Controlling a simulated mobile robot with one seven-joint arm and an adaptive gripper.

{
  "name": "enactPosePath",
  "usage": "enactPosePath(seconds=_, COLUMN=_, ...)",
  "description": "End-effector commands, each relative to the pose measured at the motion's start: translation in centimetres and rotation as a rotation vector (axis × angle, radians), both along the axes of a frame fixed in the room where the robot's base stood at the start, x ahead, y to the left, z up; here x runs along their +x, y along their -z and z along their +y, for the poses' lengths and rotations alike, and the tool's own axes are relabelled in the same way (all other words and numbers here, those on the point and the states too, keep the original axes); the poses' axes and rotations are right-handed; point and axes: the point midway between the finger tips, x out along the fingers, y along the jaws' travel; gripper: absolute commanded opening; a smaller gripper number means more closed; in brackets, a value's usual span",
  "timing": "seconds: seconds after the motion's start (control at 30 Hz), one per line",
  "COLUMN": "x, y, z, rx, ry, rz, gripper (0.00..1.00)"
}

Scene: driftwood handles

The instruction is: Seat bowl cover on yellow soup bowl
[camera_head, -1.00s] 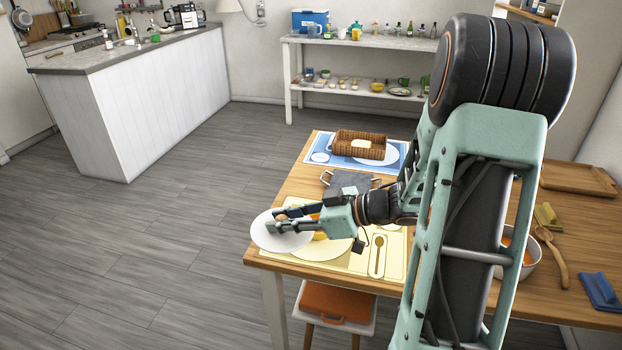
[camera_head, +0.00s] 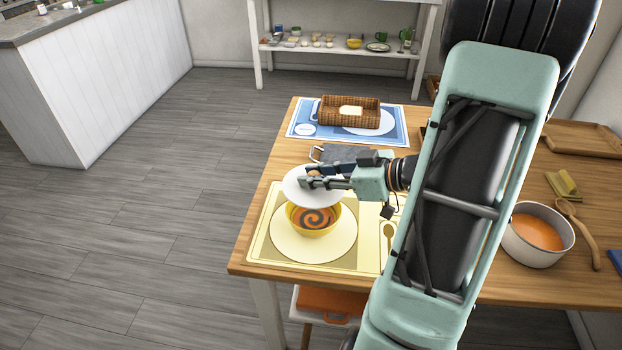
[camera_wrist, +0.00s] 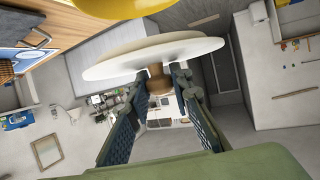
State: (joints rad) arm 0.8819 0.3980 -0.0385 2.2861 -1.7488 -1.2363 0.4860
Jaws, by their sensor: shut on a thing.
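The bowl cover (camera_head: 308,194) is a white disc with a wooden knob. My gripper (camera_head: 308,178) is shut on the knob, which shows between the fingers in the wrist view (camera_wrist: 158,82). The cover (camera_wrist: 150,57) appears tilted in the wrist view. The yellow soup bowl (camera_head: 318,232) stands on a pale round plate on the yellow placemat, with an orange and dark swirl inside. In the head view the cover overlaps the bowl's far rim, apparently above it. The bowl's yellow edge (camera_wrist: 190,18) shows at the top of the wrist view, apart from the cover.
A wicker basket (camera_head: 350,112) stands on the blue placemat (camera_head: 301,118) at the back. A dark grey slab (camera_head: 340,153) with handles lies behind my gripper. A pot of orange soup (camera_head: 540,236) and a wooden spoon (camera_head: 578,222) are at the right.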

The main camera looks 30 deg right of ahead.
Motion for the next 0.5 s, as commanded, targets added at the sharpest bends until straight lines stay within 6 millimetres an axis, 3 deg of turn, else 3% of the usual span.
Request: enactPosePath(seconds=0.5, x=0.0, y=3.2, z=0.1, rx=0.0, ry=-0.002, rz=0.0, gripper=0.0)
